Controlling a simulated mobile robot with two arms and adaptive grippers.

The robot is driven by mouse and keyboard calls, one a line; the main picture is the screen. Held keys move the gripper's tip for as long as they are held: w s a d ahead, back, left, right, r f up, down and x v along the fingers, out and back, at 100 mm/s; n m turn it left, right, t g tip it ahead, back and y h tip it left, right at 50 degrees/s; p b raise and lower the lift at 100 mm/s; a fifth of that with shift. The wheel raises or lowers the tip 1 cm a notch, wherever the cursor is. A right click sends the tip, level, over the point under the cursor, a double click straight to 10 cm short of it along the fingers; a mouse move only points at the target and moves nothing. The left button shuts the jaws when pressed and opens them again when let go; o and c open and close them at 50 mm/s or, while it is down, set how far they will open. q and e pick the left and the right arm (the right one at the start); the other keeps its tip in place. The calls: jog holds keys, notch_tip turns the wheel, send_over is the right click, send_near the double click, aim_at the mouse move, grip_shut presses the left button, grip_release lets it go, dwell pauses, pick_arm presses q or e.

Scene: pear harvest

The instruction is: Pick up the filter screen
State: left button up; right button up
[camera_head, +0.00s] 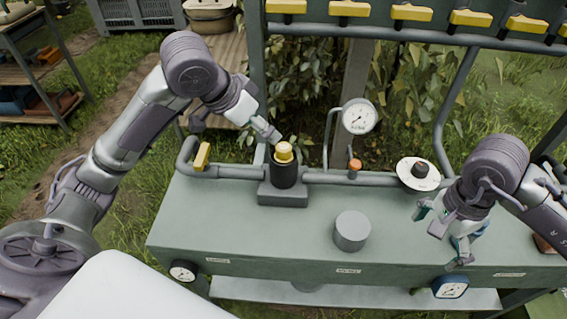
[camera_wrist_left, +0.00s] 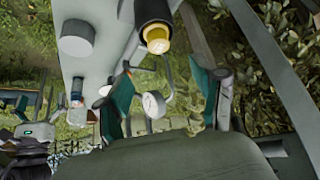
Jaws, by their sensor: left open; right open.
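A yellow-topped piece (camera_head: 284,150), likely the filter screen, stands upright in a black cylindrical housing (camera_head: 284,173) on the pipe at the back of the bench. Its body inside the housing is hidden. My left gripper (camera_head: 269,132) is just above and behind the yellow top, apart from it, and holds nothing. In the left wrist view the open fingers (camera_wrist_left: 163,76) frame a gap, with the yellow top (camera_wrist_left: 157,40) beyond them. My right gripper (camera_head: 443,232) is open and empty above the right part of the bench.
A grey cylinder (camera_head: 352,231) stands on the green bench (camera_head: 240,225). A pressure gauge (camera_head: 359,116), an orange knob (camera_head: 354,165) and a white disc with a dark knob (camera_head: 418,173) line the pipe. A yellow lever (camera_head: 201,156) is left of the housing. Yellow-handled valves (camera_head: 411,13) hang above.

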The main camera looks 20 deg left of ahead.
aim_at(283, 147)
pick_arm(q)
jog(key=shift+x, duration=5.35)
jog(key=shift+s, duration=0.2)
grip_shut()
notch_tip(283, 147, up, 18)
